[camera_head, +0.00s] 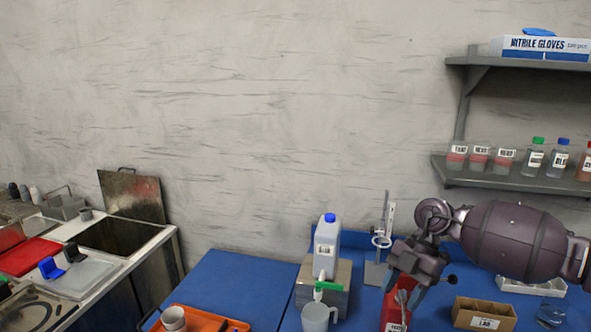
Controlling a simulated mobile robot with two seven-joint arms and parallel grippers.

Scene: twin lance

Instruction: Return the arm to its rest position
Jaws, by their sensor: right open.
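My right arm comes in from the right edge over the blue table (230,285), its forearm roughly level and its wrist bent down. My right gripper (405,292) points down and is open. A red container (396,312) with a white label stands at the gripper's fingers. The fingers partly cover it, and I cannot tell whether they touch it. My left gripper does not show.
A jug with a blue cap (327,247) stands on a block, with a clear beaker (316,318) in front. A metal stand (378,270) is left of my gripper. A cardboard box (484,314) lies right. Shelves (510,178) hold bottles above my arm. An orange tray (200,320) is front left.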

